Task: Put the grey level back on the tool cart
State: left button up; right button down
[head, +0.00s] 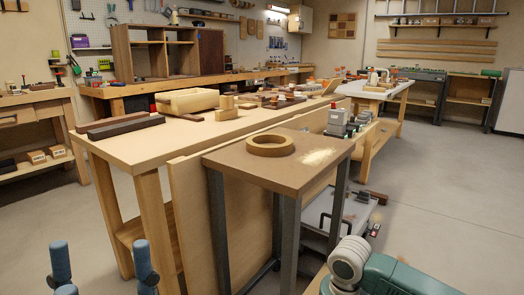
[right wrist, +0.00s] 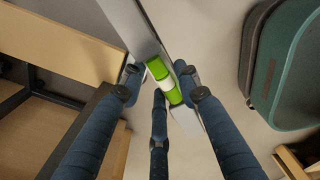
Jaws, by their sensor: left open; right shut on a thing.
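The grey level (right wrist: 128,22) is a long flat bar with a green and white middle part. It runs through my right gripper (right wrist: 160,80) in the right wrist view. My right gripper's blue fingers are shut around the middle of the level, above a pale floor. The head view shows neither the level nor the right gripper's fingers, only my right arm at bottom right. My left gripper (head: 102,250) is open and empty at the bottom left of the head view, in front of the long workbench. I cannot tell for certain which piece is the tool cart.
A brown-topped stand (head: 228,160) with grey legs bears a wooden ring (head: 270,146). Behind it, the long workbench (head: 150,146) holds wood blocks and dark bars. Grey and red tools (head: 338,121) stand behind the stand. The floor (head: 450,190) at right is clear.

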jog(key=a+r+m, duration=0.2)
jog(key=m, duration=0.1)
jog(key=s+a+r+m, duration=0.1)
jog(key=a+r+m, duration=0.1)
jog(key=r+m, duration=0.1)
jog(key=a+r+m, duration=0.2)
jog(key=r+m, duration=0.1)
jog(key=shift+s+a, duration=0.15)
jog(key=shift+a, duration=0.1)
jog(key=s+a+r+m, duration=0.3)
jog(key=s+r+m, duration=0.7)
jog(key=r+m, duration=0.2)
notch_tip(320, 180, up, 2)
jog(key=shift+s+a, duration=0.25)
jog(key=shift+s, duration=0.1)
